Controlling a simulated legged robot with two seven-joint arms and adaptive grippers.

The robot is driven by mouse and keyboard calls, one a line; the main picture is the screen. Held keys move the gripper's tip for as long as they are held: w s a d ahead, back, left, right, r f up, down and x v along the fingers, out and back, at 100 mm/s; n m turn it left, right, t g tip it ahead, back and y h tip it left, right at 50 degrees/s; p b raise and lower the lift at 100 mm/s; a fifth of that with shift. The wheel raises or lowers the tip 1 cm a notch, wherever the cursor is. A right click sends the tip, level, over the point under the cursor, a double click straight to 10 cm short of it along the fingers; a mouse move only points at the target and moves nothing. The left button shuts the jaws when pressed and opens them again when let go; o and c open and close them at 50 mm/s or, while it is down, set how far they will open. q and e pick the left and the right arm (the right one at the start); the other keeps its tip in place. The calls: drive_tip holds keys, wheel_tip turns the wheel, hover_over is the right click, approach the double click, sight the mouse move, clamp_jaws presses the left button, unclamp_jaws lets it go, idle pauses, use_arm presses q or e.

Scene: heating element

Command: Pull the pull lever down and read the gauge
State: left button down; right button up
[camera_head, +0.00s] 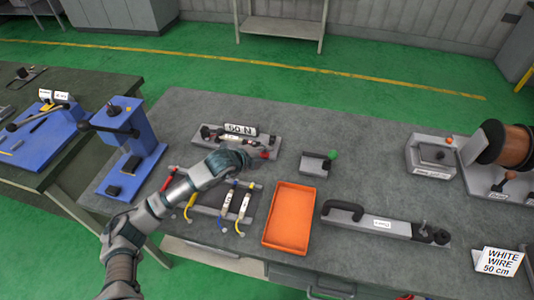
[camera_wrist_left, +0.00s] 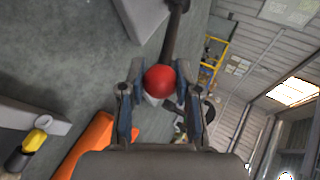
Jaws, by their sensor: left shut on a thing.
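The grey lever device (camera_head: 212,138) stands at the back of the grey workbench with a "50 N" label (camera_head: 240,129) on it. My left gripper (camera_head: 246,158) is over its front right side, beside a small red knob (camera_head: 264,155). In the left wrist view, the fingers of my left gripper (camera_wrist_left: 160,76) are closed around the red ball knob (camera_wrist_left: 160,82) of the pull lever, whose dark rod (camera_wrist_left: 173,36) runs away from it. I cannot make out a gauge dial or reading. My right gripper is not in view.
An orange tray (camera_head: 290,216) lies right of my left arm, with yellow, blue and red tools (camera_head: 243,201) beside it. A grey block with a green knob (camera_head: 318,163) sits behind the tray. A blue press (camera_head: 137,140) stands at left and a wire spool (camera_head: 503,144) at right.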

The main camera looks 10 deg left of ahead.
use_arm(q)
drive_tip(key=shift+a+f, duration=0.15)
drive_tip(key=shift+f, duration=0.15)
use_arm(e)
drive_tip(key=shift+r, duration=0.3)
use_arm(q)
drive_tip(key=c, duration=1)
unclamp_jaws()
drive_tip(key=shift+o, duration=1)
drive_tip(key=shift+a, duration=0.1)
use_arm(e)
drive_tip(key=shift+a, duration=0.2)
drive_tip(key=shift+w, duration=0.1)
use_arm(q)
drive_tip(key=v, duration=1.2)
drive_tip(key=shift+f, duration=0.15)
